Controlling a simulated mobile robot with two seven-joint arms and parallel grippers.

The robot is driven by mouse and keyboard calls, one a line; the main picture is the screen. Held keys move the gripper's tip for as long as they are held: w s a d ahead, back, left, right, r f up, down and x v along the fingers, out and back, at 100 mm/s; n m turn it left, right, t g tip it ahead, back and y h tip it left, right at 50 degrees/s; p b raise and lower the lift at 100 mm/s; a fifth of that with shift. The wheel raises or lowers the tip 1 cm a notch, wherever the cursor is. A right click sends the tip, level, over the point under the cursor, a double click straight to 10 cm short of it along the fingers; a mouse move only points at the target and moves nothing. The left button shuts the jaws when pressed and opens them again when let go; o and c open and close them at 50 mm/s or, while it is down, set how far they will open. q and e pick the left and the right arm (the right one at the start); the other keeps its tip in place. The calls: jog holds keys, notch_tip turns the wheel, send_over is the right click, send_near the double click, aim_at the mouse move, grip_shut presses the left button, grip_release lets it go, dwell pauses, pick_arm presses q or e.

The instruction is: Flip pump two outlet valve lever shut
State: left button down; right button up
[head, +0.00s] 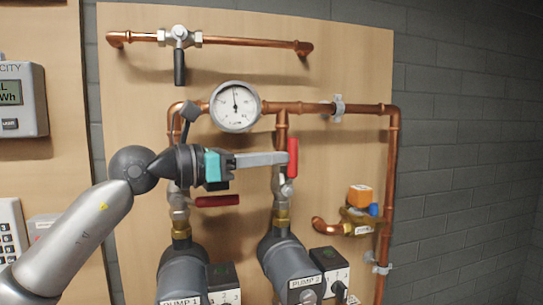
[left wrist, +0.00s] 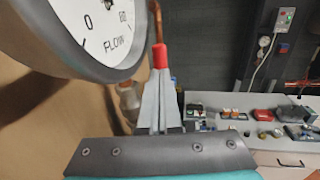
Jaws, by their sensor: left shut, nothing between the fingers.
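The pump two outlet valve lever (head: 293,150) is red and stands upright, along its vertical copper pipe, above the pump labelled PUMP 2 (head: 290,268). Its valve body (head: 280,183) is silver. My left gripper (head: 285,158) reaches in from the left with its fingers shut and empty. Its tips are at the left side of the lever, touching or very close; I cannot tell which. In the left wrist view the lever's red end (left wrist: 160,56) shows just beyond the shut fingertips (left wrist: 158,78). My right gripper is not in view.
The pump one lever (head: 217,201) is red and lies horizontal below my gripper. A round gauge (head: 235,106) hangs just above my gripper and looms close in the left wrist view (left wrist: 85,30). A black-handled valve (head: 179,62) is higher up. An orange-capped valve (head: 360,197) is at right.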

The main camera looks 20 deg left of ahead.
aim_at(293, 150)
pick_arm(q)
jog(key=shift+d+r, duration=0.2)
jog(key=shift+r, duration=0.05)
dwell(0.4)
jog(key=shift+w+d+r+p, duration=0.1)
jog(key=shift+w+d+p, duration=0.05)
jog(key=shift+p, duration=0.15)
jog(key=shift+w+d+r+p, duration=0.2)
jog(key=shift+w+d+p, duration=0.1)
jog(key=shift+d, duration=0.15)
jog(key=shift+w+d+r, duration=0.15)
jog(key=shift+w+d, duration=0.2)
jog(key=shift+d, duration=0.15)
jog(key=shift+w+d, duration=0.35)
jog(key=shift+d, duration=0.2)
jog(key=w+d+f+g+y+p, duration=0.1)
jog(key=w+d+f, duration=0.2)
jog(key=d, duration=0.1)
jog(key=shift+d, duration=0.25)
jog(key=shift+w+f, duration=0.1)
